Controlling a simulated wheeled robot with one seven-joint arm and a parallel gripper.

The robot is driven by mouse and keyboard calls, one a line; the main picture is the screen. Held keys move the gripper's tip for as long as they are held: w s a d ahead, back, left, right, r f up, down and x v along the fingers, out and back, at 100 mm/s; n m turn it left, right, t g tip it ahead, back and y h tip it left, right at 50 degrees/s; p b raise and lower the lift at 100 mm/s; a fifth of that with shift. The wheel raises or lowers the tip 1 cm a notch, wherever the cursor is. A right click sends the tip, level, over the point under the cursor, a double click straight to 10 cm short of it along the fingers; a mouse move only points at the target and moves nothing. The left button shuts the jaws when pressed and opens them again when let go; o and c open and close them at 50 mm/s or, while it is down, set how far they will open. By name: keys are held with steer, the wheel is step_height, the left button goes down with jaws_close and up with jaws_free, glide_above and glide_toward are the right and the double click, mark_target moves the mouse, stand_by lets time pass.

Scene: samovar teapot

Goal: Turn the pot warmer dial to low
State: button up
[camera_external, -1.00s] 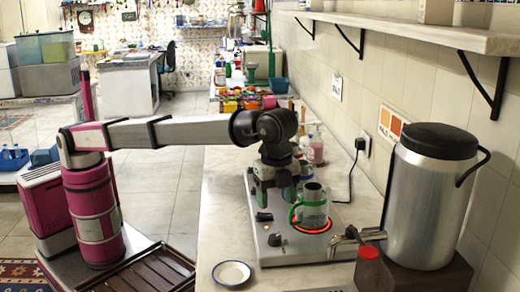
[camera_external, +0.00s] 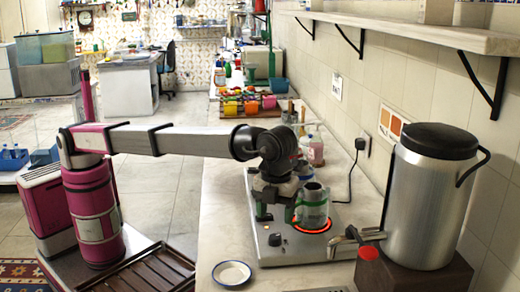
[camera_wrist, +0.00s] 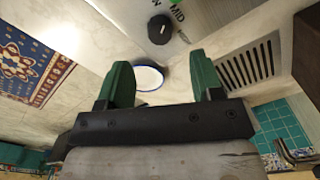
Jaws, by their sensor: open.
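The pot warmer (camera_external: 300,252) is a flat metal plate on the counter. Its dark round dial (camera_external: 274,240) is on the near side.
A small white saucer (camera_external: 232,273) lies on the counter to the near left. The large metal samovar (camera_external: 432,200) stands at the right, its spout and red knob (camera_external: 369,253) near the warmer. A slotted grille (camera_wrist: 250,62) shows in the wrist view.

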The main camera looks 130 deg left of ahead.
mark_target(275, 237)
step_height(275, 237, down, 7)
steer(key=shift+r, duration=0.1)
steer(key=c, duration=0.9)
